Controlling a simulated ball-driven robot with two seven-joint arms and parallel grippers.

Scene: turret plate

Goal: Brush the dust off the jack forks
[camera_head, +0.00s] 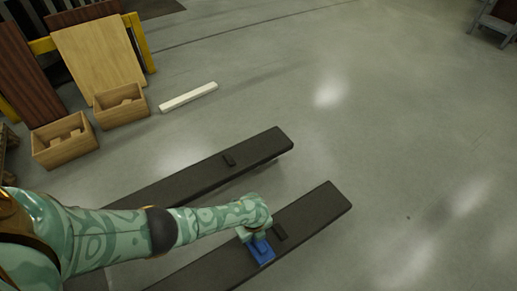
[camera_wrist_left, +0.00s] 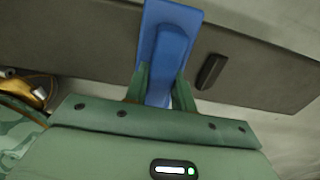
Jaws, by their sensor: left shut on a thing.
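The two dark jack forks lie side by side over the floor: the far fork (camera_head: 200,178) and the near fork (camera_head: 318,208). Each has a small dark block on top. My left gripper (camera_head: 254,238) is over the near fork, shut on a blue brush (camera_head: 263,253). In the left wrist view, the left gripper (camera_wrist_left: 160,88) holds the blue brush (camera_wrist_left: 168,40) between its fingers, with the near fork (camera_wrist_left: 245,62) behind it. The brush is beside the dark block (camera_wrist_left: 211,71). I cannot tell whether it touches the fork. No dust is clear on the forks. My right gripper is not in view.
Two wooden boxes (camera_head: 64,152) (camera_head: 121,117) with pieces inside stand at the left. A white bar (camera_head: 188,97) lies on the floor beside them. Wooden panels (camera_head: 100,55) lean on a yellow frame behind.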

